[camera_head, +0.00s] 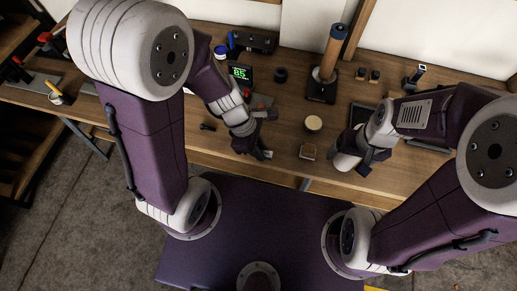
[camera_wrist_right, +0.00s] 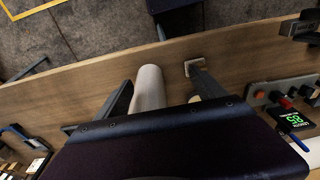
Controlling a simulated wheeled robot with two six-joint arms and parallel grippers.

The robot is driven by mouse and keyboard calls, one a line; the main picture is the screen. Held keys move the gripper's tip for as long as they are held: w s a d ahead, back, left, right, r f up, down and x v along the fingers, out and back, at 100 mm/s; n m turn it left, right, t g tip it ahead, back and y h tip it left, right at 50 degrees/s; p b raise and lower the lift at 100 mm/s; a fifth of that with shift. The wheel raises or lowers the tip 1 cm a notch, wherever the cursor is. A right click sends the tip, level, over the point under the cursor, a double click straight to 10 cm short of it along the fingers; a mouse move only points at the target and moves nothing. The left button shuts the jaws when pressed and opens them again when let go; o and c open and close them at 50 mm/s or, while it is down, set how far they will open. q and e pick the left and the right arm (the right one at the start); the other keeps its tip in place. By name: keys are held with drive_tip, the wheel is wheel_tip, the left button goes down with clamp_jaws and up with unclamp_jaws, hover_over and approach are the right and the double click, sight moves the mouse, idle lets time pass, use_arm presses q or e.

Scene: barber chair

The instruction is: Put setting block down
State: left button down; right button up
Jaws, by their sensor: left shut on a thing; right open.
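My left gripper (camera_head: 258,153) is over the front part of the bench, left of a small square wooden block (camera_head: 307,151). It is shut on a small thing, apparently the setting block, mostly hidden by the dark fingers. It also shows at the right edge of the right wrist view (camera_wrist_right: 303,28). My right gripper (camera_head: 358,165) is open, low over the bench's front. A pale cylinder (camera_wrist_right: 149,88) lies between its spread fingers, not gripped. The small wooden block (camera_wrist_right: 194,66) shows by the tip of one finger.
The wooden bench (camera_head: 205,150) runs across the view. A display with green digits (camera_head: 240,73) stands behind my left gripper. A round pale-topped jar (camera_head: 313,123) is behind the small block. A tall copper-coloured cylinder (camera_head: 330,58) stands on a dark base. Bench left of my left gripper is mostly clear.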

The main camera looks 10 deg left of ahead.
use_arm(q)
drive_tip(key=shift+f, duration=0.2)
drive_tip(key=shift+w+a, duration=0.2)
drive_tip(key=shift+a, duration=0.05)
drive_tip(key=shift+w+a+f, duration=0.1)
drive_tip(key=shift+w+f, duration=0.15)
drive_tip(key=shift+f, duration=0.05)
drive_tip(key=w+a+f, duration=0.1)
drive_tip(key=w+f, duration=0.1)
drive_tip(key=w, duration=0.1)
drive_tip(key=w+a+f+b, duration=0.1)
drive_tip(key=w+a+f, duration=0.1)
drive_tip(key=w, duration=0.1)
drive_tip(key=w+a+f, duration=0.2)
drive_tip(key=w, duration=0.1)
drive_tip(key=shift+w+f, duration=0.2)
drive_tip(key=shift+w, duration=0.05)
wheel_tip(320, 180, down, 4)
drive_tip(key=shift+r+b, duration=0.1)
drive_tip(key=shift+b, duration=0.9)
drive_tip(key=shift+w, duration=0.1)
use_arm(e)
drive_tip(key=f, duration=0.3)
drive_tip(key=shift+w+a+f, duration=0.15)
drive_tip(key=shift+a, duration=0.2)
